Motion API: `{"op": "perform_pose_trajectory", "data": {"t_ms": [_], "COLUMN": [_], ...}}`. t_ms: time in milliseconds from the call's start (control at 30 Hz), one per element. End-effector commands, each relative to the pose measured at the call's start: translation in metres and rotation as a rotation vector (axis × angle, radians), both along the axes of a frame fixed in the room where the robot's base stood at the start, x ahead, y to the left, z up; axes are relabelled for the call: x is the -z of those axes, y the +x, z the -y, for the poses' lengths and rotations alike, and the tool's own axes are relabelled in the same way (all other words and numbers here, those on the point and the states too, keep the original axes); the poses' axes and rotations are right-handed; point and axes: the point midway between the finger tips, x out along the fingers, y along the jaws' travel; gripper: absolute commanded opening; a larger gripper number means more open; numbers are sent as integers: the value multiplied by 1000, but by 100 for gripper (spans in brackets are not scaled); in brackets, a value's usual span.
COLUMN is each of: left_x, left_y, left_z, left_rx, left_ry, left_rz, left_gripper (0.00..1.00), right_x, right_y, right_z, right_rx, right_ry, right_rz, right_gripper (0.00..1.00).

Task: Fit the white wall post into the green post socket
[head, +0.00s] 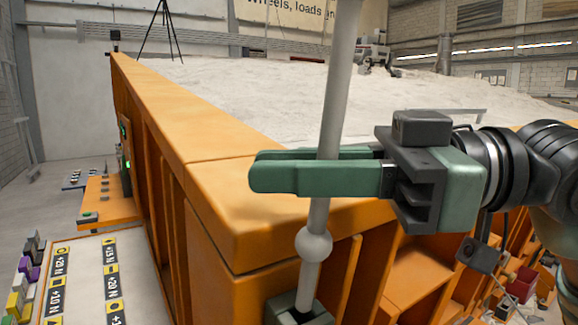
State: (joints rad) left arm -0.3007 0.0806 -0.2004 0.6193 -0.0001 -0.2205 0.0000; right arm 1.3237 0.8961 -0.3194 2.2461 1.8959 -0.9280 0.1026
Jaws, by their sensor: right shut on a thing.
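The white wall post (339,80) is a long, light rod, tilted slightly with its top to the right and running out of the top of the head view. A round ball (314,245) sits on its lower part. My right gripper (257,170) comes in from the right and its green fingers are shut on the post above the ball. The green post socket (285,312) is at the bottom edge, beside the orange corner. The post's lower end meets the socket opening in the picture; I cannot tell how deep it sits. My left gripper is not in view.
The orange sandbed wall (200,125) runs back to the left, with pale sand (250,88) behind it. Open orange compartments (420,270) lie below the right gripper. A labelled white board (85,275) and coloured blocks (22,285) are at the lower left.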

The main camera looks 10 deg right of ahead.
Motion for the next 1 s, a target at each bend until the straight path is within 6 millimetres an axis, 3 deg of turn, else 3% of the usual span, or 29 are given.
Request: {"op": "perform_pose_trajectory", "data": {"t_ms": [1000], "left_x": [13], "left_y": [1], "left_z": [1], "left_rx": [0], "left_ry": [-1], "left_rz": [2], "left_gripper": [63], "right_x": [18], "right_y": [3], "right_z": [-1], "right_rx": [1], "right_ry": [0], "right_rz": [0], "right_gripper": [0]}}
